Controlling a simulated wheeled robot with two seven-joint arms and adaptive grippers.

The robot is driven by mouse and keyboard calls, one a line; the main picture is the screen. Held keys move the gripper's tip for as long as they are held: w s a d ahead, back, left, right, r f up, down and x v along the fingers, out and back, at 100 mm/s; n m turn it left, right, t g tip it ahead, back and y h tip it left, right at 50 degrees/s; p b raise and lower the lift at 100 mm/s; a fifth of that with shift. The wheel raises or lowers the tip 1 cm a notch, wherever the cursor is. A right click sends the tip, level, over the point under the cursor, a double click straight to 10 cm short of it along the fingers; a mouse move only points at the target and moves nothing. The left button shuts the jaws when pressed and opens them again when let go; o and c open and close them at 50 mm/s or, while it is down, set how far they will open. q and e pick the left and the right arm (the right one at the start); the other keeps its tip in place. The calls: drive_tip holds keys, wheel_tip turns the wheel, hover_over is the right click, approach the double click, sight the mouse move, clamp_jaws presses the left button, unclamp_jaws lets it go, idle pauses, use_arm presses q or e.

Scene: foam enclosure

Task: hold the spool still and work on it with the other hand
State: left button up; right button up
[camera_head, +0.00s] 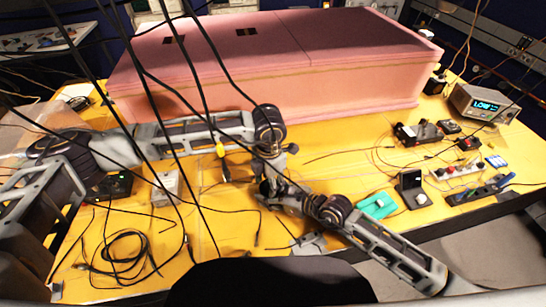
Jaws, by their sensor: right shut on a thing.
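My right gripper (268,192) comes in from the lower right and is shut on a small dark thing near the middle of the table. The thing is too small and too covered to make out, and I cannot tell whether it is the spool. I cannot pick out the spool clearly anywhere else. My left arm reaches in from the left and bends down at a dark joint just above my right gripper.
A large pink foam box (340,85) fills the back of the yellow table (330,165). Loose black cables (125,255) lie at the front left, and others hang across the view. A teal piece (377,205), small devices and a lit meter (485,105) stand on the right.

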use_arm(q)
drive_tip(key=shift+n, duration=0.5)
